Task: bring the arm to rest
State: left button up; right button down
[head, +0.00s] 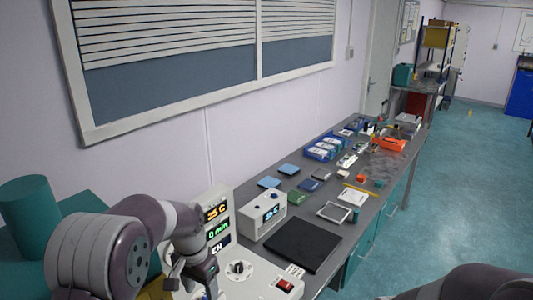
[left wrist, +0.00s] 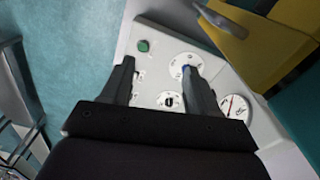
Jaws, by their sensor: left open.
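My left arm (head: 100,250) comes in from the lower left in the head view. My left gripper (head: 195,282) is at the bottom, beside the white machine (head: 235,287) with lit displays (head: 216,228). The left wrist view shows the left gripper (left wrist: 158,78) open, its two dark fingers apart over a light panel (left wrist: 150,38) with nothing held between them. The panel carries a green button (left wrist: 143,46), white dials (left wrist: 186,66) and a gauge (left wrist: 236,108). Part of my right arm (head: 470,284) shows at the lower right; its gripper is out of view.
A grey bench (head: 345,228) runs along the wall with a black pad (head: 302,244), a white display box (head: 262,215), blue racks (head: 322,148) and an orange tray (head: 388,144). A yellow part (left wrist: 265,45) stands close by in the left wrist view. Open floor (head: 460,190) lies right.

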pick_arm(q)
jog(key=s+a+n+t, duration=0.1)
jog(key=s+a+n, duration=0.15)
jog(key=s, duration=0.45)
jog(key=s+a+n+t, duration=0.1)
jog(key=s+n, duration=0.2)
jog(key=s, duration=0.5)
notch_tip(320, 180, down, 12)
jog(key=s+b, duration=0.2)
jog(key=b, duration=0.8)
jog(key=shift+s+r+g, duration=0.15)
jog(key=shift+s+g, duration=0.1)
jog(key=shift+g, duration=0.15)
pick_arm(e)
notch_tip(320, 180, down, 10)
jog(key=shift+w+a, duration=0.2)
jog(key=shift+w, duration=0.25)
pick_arm(q)
jog(key=shift+w+m, duration=0.1)
jog(key=shift+m, duration=0.15)
pick_arm(e)
jog(key=shift+w, duration=0.1)
